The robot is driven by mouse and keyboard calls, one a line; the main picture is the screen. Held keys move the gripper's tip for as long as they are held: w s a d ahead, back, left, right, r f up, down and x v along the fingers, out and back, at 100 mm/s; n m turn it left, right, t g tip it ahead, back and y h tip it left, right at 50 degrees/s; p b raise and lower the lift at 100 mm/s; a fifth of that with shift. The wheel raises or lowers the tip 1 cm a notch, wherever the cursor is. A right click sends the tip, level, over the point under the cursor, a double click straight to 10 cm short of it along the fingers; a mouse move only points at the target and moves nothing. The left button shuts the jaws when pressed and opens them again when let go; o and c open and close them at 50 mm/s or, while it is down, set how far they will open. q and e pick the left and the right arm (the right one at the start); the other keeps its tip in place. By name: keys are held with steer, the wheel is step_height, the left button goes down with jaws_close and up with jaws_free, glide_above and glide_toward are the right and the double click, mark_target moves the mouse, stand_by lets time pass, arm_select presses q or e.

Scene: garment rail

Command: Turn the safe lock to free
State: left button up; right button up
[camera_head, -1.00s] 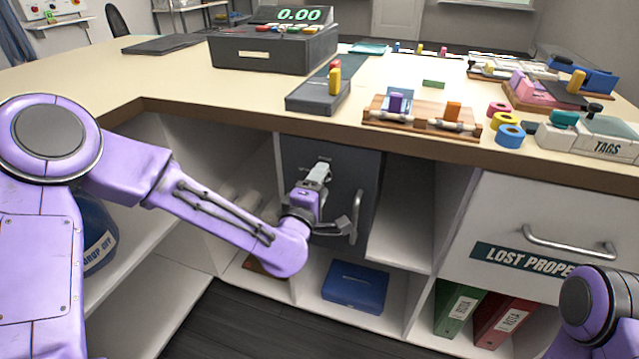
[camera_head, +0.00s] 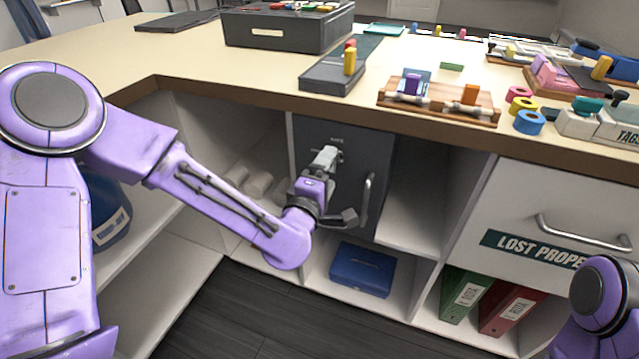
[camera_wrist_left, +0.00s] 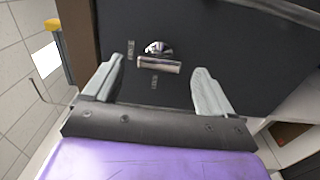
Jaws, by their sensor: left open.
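The dark grey safe (camera_head: 378,160) sits in a compartment under the counter, its door shut, with a vertical bar handle (camera_head: 367,200) at its right side. In the left wrist view the lock (camera_wrist_left: 158,58) is a metal knob with a bar lying across the picture, with small labels on two sides that I cannot read. My left gripper (camera_head: 326,160) is in front of the safe door; in the left wrist view its two fingers (camera_wrist_left: 162,90) are apart, one to each side of the lock and short of it. In the head view the gripper hides the lock. My right gripper is out of view.
The counter edge (camera_head: 270,97) overhangs the safe. A blue box (camera_head: 362,270) lies on the shelf below. An open white compartment (camera_head: 420,200) and the lost property drawer (camera_head: 560,225) are to the right.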

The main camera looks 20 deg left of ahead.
arm_select(q)
steer(key=s+p, duration=0.4)
steer(key=s, duration=0.4)
steer(key=shift+a+p, duration=0.2)
steer(key=shift+p, duration=0.1)
